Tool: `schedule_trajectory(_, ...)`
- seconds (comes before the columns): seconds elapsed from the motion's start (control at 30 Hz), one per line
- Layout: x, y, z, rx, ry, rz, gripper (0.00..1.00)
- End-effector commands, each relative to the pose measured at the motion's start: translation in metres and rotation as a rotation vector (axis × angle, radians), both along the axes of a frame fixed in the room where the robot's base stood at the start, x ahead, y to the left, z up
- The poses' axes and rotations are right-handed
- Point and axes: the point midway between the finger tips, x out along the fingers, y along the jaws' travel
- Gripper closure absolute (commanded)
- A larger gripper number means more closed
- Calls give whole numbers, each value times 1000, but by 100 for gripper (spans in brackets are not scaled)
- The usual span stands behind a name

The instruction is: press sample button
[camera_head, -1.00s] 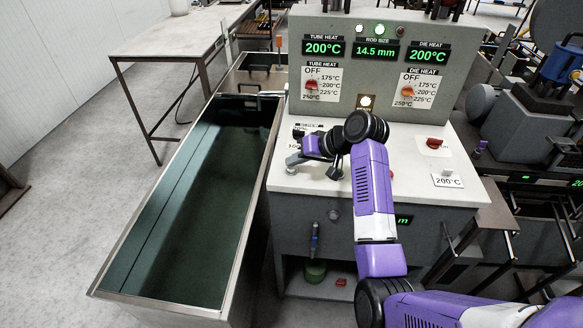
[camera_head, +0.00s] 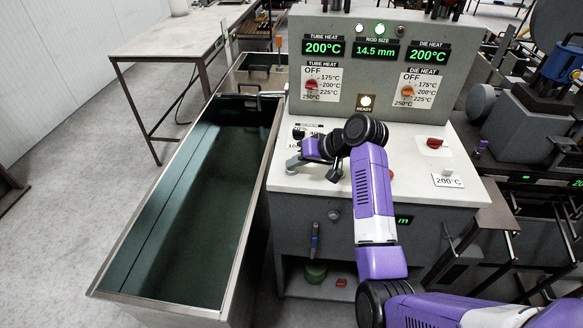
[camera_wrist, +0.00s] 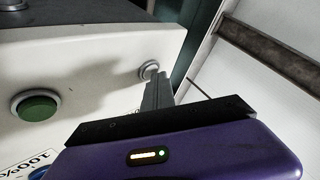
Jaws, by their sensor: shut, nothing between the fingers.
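My gripper (camera_wrist: 158,78) is shut and empty, its two fingers together in the wrist view. The fingertips are right beside a small round metal-rimmed button (camera_wrist: 148,68) on the white machine top, near its edge. I cannot tell whether they touch it, and no label for it is readable. A green button (camera_wrist: 38,107) in a metal ring sits to the left on the same surface. In the head view my gripper is over the left part of the machine top (camera_head: 400,165), mostly hidden by my own wrist.
A long open tank (camera_head: 245,245) stands left of the machine. Behind the top rises a grey panel (camera_head: 345,60) with green displays, dials and a lit white button (camera_head: 366,102). A red switch (camera_head: 434,143) and a 200°C label (camera_head: 447,180) are on the right.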

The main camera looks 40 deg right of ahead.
Motion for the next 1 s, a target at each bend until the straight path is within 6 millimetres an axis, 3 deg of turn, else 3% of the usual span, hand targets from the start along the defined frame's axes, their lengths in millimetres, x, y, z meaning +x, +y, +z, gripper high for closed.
schedule_trajectory(0.27,-1,1,1,1,3,0,100)
schedule_trajectory(0.6,-1,0,18,1,2,0,100)
schedule_trajectory(1.0,0,0,19,1,1,0,100)
